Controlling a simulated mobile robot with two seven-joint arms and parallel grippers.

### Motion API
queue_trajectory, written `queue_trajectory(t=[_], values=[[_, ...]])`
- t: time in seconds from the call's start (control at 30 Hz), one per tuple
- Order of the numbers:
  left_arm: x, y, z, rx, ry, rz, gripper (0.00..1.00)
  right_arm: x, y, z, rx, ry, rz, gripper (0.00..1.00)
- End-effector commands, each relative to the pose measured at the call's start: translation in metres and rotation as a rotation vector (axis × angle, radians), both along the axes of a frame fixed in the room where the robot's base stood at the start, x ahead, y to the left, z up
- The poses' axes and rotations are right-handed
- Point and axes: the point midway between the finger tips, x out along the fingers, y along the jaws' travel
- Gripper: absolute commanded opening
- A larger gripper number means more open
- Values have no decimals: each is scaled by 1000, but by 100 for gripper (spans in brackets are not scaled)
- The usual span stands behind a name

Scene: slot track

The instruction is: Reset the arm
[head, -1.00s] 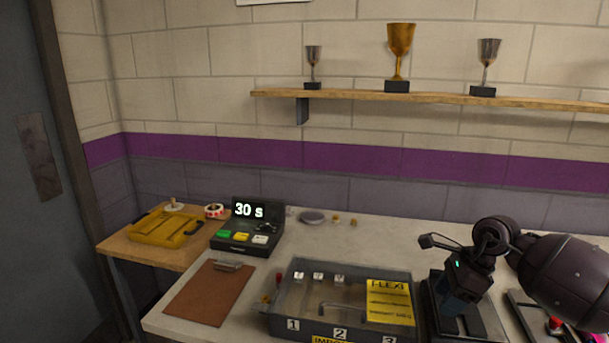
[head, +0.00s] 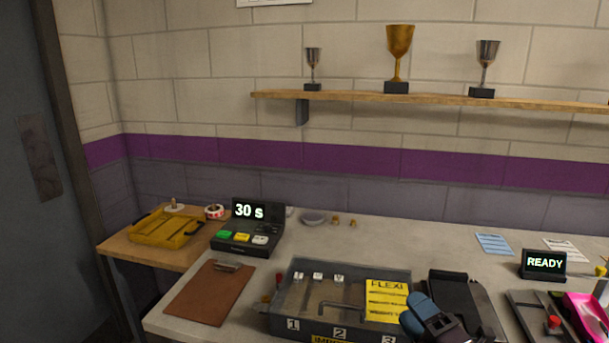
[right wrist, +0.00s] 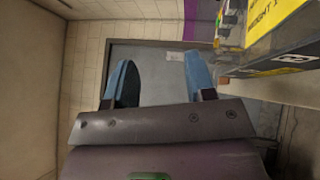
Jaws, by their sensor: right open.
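My right gripper (head: 424,308) shows low in the head view, in front of the right end of a grey numbered box (head: 300,322). In the right wrist view its two blue fingers (right wrist: 160,76) are well apart, with nothing between them. They point toward a grey door. The box's edge and yellow label show at the upper right of that view. My left gripper is not in view.
A black device (head: 462,290) lies right of the box. A READY display (head: 544,264), a yellow tray (head: 165,229), a 30 s timer (head: 235,246) and a brown clipboard (head: 208,294) stand around the table. Table behind the box is mostly clear.

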Motion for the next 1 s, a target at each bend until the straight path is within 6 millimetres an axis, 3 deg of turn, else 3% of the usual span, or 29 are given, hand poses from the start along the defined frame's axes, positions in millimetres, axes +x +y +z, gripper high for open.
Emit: queue_trajectory(t=[0.27, 0.47, 0.7, 1.0], values=[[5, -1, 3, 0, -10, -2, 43, -47, -63, -56, 493, 404, -390, 50], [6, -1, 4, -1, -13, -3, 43, -108, -93, -109, 800, 715, -667, 50], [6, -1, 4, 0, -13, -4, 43, -190, -99, -153, 1060, 1047, -941, 50], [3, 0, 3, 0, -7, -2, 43, -251, -91, -170, 1199, 1276, -1119, 50]])
